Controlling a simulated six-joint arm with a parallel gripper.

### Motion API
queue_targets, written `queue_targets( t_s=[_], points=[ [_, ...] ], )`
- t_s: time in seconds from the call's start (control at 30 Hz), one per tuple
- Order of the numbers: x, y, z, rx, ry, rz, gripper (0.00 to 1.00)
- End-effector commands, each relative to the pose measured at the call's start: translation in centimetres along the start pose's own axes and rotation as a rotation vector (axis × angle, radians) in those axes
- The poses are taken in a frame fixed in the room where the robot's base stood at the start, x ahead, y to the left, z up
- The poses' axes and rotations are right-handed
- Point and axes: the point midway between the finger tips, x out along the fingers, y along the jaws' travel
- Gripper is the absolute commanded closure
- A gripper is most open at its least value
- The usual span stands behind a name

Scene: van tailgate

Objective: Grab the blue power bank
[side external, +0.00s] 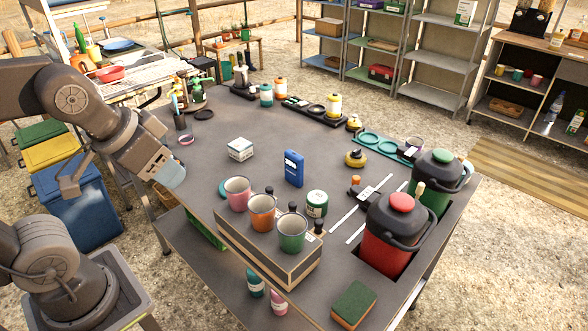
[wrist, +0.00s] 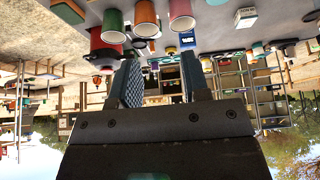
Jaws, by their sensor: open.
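The blue power bank (side external: 293,168) stands upright on the grey table (side external: 245,125), behind the row of cups and right of a small white box (side external: 240,149). In the upside-down wrist view, a small blue shape (wrist: 187,38) near the pink cup appears to be it. My gripper (side external: 166,172) is at the table's left edge, well apart from the power bank. In the wrist view my gripper (wrist: 160,86) has its two blue-padded fingers apart, with nothing between them.
Pink (side external: 237,193), orange (side external: 262,212) and green (side external: 292,232) cups stand on a box at the front. A red jug (side external: 392,232) and a green jug (side external: 436,180) stand at the right. Bare table lies between the white box and power bank.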

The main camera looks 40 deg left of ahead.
Motion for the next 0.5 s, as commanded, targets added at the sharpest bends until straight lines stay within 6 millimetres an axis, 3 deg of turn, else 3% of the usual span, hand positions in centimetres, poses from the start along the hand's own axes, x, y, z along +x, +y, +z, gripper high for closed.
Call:
queue_targets(
  t_s=[0.17,0.37,0.5],
  points=[
    [0.0,0.0,0.0,0.0,0.0,0.0,0.45],
    [0.0,0.0,-0.1,0.002,0.0,0.0,0.45],
    [-0.2,-0.1,-1.6,0.063,-0.02,-0.01,0.45]
  ],
)
